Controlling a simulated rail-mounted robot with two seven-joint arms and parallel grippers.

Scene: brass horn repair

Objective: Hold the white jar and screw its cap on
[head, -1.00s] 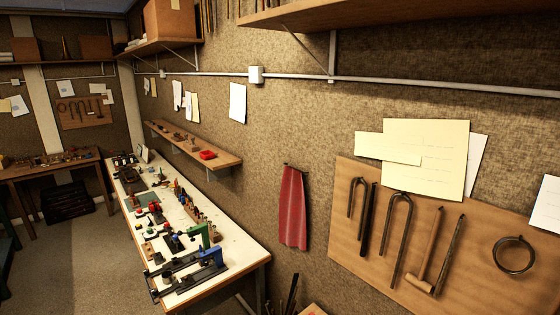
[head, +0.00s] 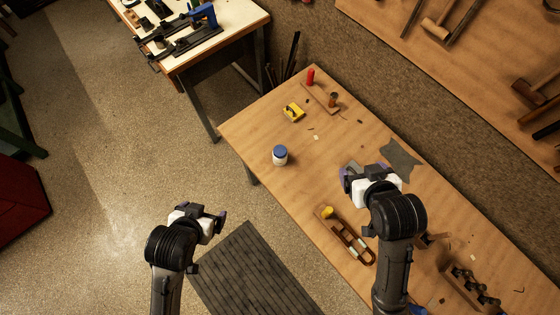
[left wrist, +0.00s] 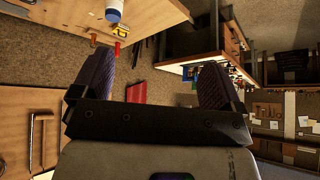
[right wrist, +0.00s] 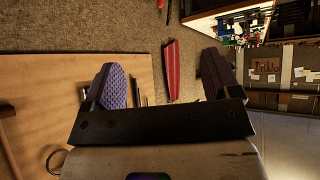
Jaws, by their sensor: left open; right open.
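The small white jar (head: 280,159) stands upright near the left edge of the wooden bench. A blue cap (head: 280,150) sits on its top; how tightly cannot be told. The jar also shows at the top of the left wrist view (left wrist: 113,15). My left gripper (head: 204,213) is open and empty over the floor, left of the bench and apart from the jar. My right gripper (head: 364,174) is open and empty over the bench, to the right of the jar. The right wrist view does not show the jar.
Bare wood surrounds the jar. A white-topped workbench (head: 220,40) stands farther back.

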